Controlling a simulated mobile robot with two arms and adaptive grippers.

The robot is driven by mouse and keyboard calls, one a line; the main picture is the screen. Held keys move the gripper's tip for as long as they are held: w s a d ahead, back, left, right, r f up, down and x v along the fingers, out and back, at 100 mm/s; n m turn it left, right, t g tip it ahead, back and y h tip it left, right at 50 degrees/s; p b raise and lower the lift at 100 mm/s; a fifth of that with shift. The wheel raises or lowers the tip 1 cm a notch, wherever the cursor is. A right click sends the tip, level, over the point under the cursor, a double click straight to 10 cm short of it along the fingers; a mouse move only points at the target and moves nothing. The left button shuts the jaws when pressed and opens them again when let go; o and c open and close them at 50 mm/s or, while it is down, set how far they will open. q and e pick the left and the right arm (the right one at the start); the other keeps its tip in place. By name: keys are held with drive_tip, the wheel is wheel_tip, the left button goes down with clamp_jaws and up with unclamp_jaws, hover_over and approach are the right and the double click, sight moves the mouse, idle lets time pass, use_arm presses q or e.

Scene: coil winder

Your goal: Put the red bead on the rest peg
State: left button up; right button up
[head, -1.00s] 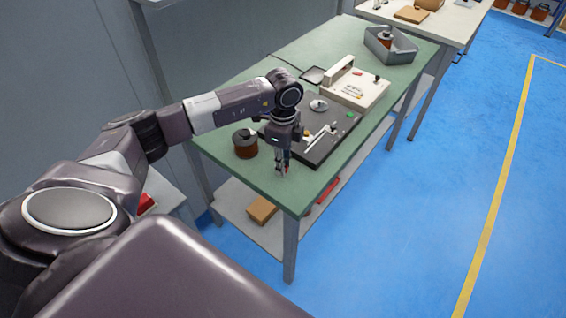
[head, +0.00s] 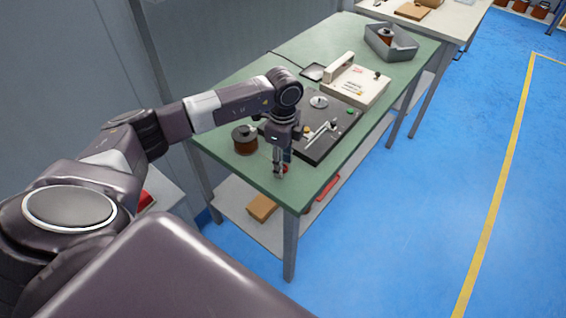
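My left gripper (head: 281,173) points down over the near end of the green table. The red bead (head: 285,168) shows as a small red spot at its fingertips, partly hidden by them. The frames do not show clearly whether the fingers are closed on the bead or stand around it. The black winder base (head: 318,152) lies just beyond the gripper, with a silver rod (head: 320,134), a round metal disc (head: 319,102) and a green button (head: 350,111). I cannot make out which part is the rest peg. My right gripper is not in view.
A copper wire spool (head: 245,139) stands left of the gripper. A beige control box (head: 358,86) and a grey bin (head: 391,50) stand farther back on the green table (head: 290,58). The table's near edge and corner are close to the gripper. The near right corner of the tabletop is clear.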

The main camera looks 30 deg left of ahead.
use_arm(q)
wheel_tip(320, 180, up, 12)
drive_tip(key=shift+f, duration=0.15)
idle(0.6)
